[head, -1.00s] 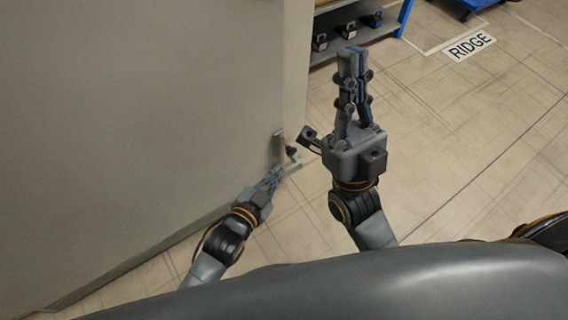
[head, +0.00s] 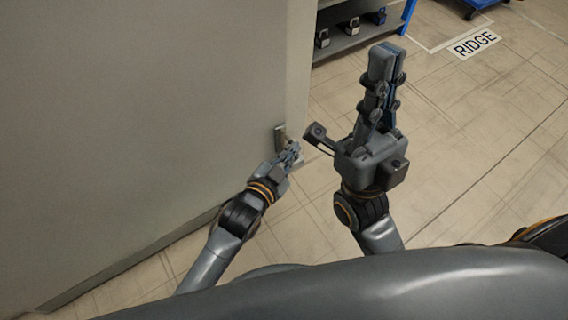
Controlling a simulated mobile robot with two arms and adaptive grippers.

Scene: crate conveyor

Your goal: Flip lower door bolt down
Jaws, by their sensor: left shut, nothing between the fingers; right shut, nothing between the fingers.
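The grey door (head: 150,130) fills the left of the head view. The lower bolt (head: 280,135) is a small metal fitting at the door's right edge, low down, and is partly hidden by my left gripper. My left gripper (head: 294,149) is shut and empty, with its fingertips right at the bolt; I cannot tell whether they touch it. My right gripper (head: 388,52) is shut and empty, raised in front of the door's edge, pointing away from me and apart from the bolt.
A grey shelf with blue posts (head: 350,35) holding small dark items stands behind the door's edge. A blue cart (head: 475,5) is at the top right.

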